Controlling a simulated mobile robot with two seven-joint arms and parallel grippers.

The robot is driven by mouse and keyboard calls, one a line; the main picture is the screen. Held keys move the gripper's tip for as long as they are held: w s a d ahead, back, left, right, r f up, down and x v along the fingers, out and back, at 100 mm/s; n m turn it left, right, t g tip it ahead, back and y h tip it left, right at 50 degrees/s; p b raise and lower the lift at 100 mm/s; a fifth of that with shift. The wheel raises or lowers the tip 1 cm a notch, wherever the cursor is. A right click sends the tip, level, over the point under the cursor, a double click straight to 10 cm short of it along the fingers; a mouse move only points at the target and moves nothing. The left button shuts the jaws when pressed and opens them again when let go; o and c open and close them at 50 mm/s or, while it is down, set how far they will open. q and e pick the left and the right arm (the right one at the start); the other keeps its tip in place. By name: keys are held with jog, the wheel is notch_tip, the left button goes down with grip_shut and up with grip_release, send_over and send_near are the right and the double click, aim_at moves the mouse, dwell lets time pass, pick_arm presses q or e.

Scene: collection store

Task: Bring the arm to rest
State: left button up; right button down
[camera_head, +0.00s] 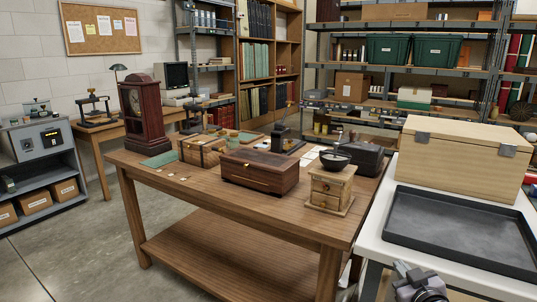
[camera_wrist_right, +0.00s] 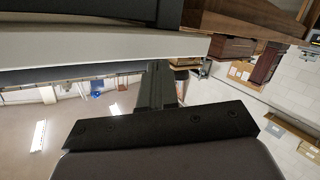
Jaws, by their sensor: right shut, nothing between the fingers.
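My right gripper (camera_wrist_right: 157,72) shows in the right wrist view, with its dark fingers together and nothing between them. In the head view a grey part of my right arm (camera_head: 420,284) shows at the bottom edge, low in front of the white table (camera_head: 455,270); its fingertips cannot be made out there. My left gripper is in neither view.
A black tray (camera_head: 460,232) and a pale wooden case (camera_head: 465,155) stand on the white table. The wooden table (camera_head: 165,200) beside it holds a dark chest (camera_head: 258,172), a coffee mill (camera_head: 330,190) and a clock (camera_head: 142,115). Floor (camera_head: 60,255) is clear at left.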

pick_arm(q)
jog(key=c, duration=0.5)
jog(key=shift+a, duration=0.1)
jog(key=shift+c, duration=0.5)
pick_arm(e)
jog(key=s+a+f+g, duration=0.1)
jog(key=s+a+f, duration=0.3)
jog(key=s, duration=0.6)
jog(key=s+a+f+g+y, duration=0.1)
jog(key=s+a+f+g, duration=0.1)
jog(key=s+a+f, duration=0.2)
jog(key=s+a+f+m+g+y, duration=0.1)
jog(key=s+a+f, duration=0.3)
jog(key=s+f, duration=0.5)
jog(key=s+g, duration=0.1)
jog(key=s, duration=0.7)
jog(key=shift+f, duration=0.25)
